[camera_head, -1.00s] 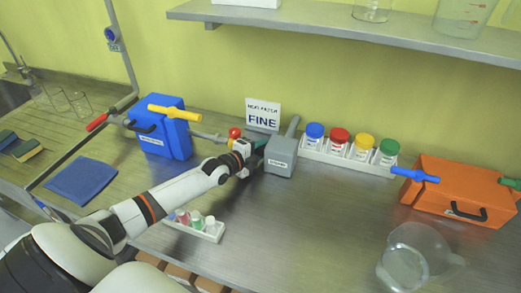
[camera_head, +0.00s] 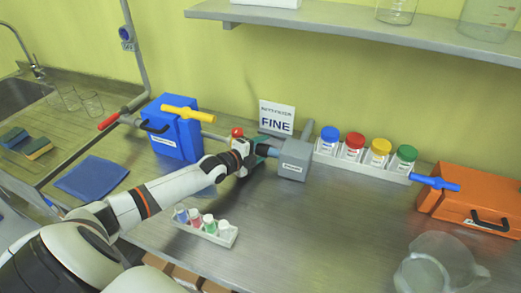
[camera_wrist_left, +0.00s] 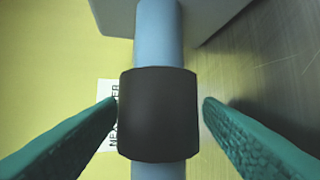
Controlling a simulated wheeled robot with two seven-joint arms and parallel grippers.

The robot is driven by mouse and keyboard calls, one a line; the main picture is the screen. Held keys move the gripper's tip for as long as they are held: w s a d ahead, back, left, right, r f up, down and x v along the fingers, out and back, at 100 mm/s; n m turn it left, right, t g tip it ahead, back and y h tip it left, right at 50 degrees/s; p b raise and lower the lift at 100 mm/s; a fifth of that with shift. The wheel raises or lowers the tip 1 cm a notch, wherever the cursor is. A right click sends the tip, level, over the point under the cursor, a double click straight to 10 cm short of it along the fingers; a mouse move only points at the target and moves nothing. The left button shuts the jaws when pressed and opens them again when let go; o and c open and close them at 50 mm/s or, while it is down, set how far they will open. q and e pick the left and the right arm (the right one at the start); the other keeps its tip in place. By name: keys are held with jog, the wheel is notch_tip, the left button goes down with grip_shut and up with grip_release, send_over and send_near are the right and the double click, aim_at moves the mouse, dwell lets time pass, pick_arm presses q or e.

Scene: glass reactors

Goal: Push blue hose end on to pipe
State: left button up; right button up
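My left gripper (camera_head: 262,150) is at the left side of the small grey box (camera_head: 293,160). In the left wrist view its two green fingers (camera_wrist_left: 160,110) stand apart on either side of a dark cuff (camera_wrist_left: 158,115); a narrow gap shows on the right, and the left fingertip is very close to the cuff. The cuff sits around a light blue tube (camera_wrist_left: 158,35), which runs up to a grey body (camera_wrist_left: 210,12). In the head view a short bluish piece (camera_head: 272,152) shows between the fingers and the grey box. I cannot tell where hose ends and pipe begins. My right gripper is not in view.
A blue box (camera_head: 172,130) with a yellow handle (camera_head: 188,114) stands left. A FINE sign (camera_head: 276,118) stands behind. Colour-capped jars (camera_head: 352,148) and an orange box (camera_head: 475,200) are right. A vial rack (camera_head: 212,232) and glass jug (camera_head: 440,265) are in front.

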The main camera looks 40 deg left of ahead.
pick_arm(q)
jog(key=shift+d, duration=0.2)
jog(key=shift+s, duration=0.3)
jog(key=v, duration=1)
jog(key=shift+s+a+b, duration=0.2)
jog(key=shift+s+b, duration=0.05)
jog(key=shift+b, duration=0.15)
jog(key=shift+s+a+r, duration=0.1)
jog(key=shift+s+r, duration=0.15)
jog(key=shift+s, duration=0.15)
jog(key=shift+r, duration=0.1)
